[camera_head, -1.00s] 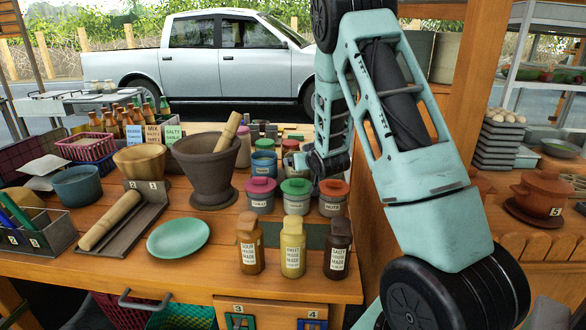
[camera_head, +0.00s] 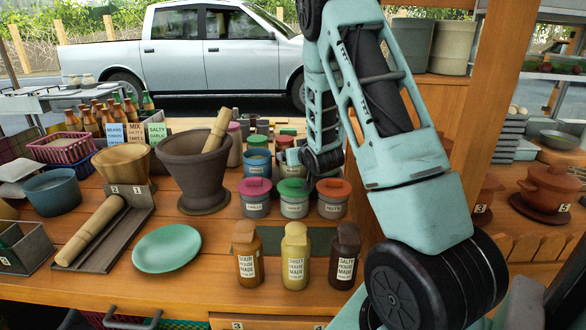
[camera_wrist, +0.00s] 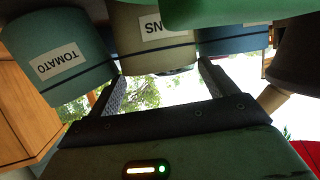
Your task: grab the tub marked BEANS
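The beige tub (camera_wrist: 153,38) shows in the wrist view with a label reading only "NS"; the rest of its lettering is cut off or covered. It stands between a teal tub marked TOMATO (camera_wrist: 60,52) and a blue tub (camera_wrist: 232,40). My gripper (camera_wrist: 160,70) is open, its two dark fingers spread on either side of the beige tub's near end. I cannot tell whether they touch it. In the head view the beige tub (camera_head: 292,158) is partly hidden behind the front row of lidded tubs, beside my wrist; my fingers are not clear there.
Pink-, green- (camera_head: 293,190) and red-lidded tubs stand just in front of my gripper. Three sauce bottles (camera_head: 296,255) stand nearer. A mortar with pestle (camera_head: 194,175) is to the left, with a green plate (camera_head: 166,248) before it. A wooden post (camera_head: 494,120) rises at right.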

